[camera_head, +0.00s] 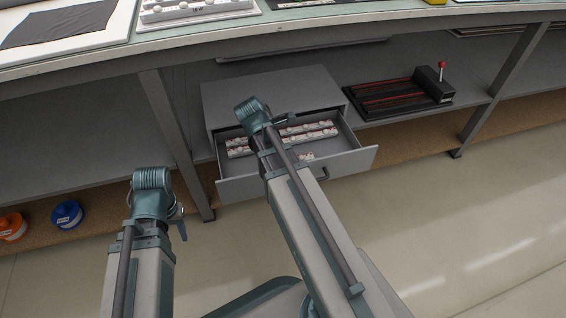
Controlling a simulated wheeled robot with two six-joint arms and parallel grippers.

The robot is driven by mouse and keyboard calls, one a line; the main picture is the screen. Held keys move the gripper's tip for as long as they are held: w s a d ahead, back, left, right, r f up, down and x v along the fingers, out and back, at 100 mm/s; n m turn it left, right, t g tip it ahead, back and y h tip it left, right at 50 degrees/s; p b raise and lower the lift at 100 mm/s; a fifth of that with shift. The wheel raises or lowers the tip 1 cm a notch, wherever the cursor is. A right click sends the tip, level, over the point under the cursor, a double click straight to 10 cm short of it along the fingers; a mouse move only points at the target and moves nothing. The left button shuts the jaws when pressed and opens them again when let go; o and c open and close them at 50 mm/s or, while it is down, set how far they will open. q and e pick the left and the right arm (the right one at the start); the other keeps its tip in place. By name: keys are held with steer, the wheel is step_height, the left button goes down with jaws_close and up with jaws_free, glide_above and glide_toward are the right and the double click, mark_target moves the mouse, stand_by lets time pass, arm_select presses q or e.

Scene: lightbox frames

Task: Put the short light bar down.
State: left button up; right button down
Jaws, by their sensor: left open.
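An open grey drawer (345,167) below the worktop holds several white light bars with round lamps. One light bar (239,148) lies at its left, another (310,134) lies toward the back, and a short-looking piece (306,156) shows near the drawer front. My right arm crosses over the drawer and hides part of its contents. My right gripper is hidden behind its own wrist, so I cannot see whether it holds a bar. My left gripper (179,214) is mostly behind its wrist, open, left of the drawer and apart from it.
The worktop (180,40) above carries a white panel with a dark cloth (58,24) and a white lamp strip (195,8). A black fixture with a red-knobbed lever (430,85) stands on the shelf to the right. Orange (12,227) and blue (67,214) spools sit low left.

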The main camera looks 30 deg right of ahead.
steer(key=shift+f, duration=0.15)
steer(key=c, duration=0.5)
jaws_free()
steer(key=shift+c, duration=0.2)
steer(key=p+v, duration=1.1)
steer(key=v, duration=0.1)
steer(key=shift+a, duration=0.1)
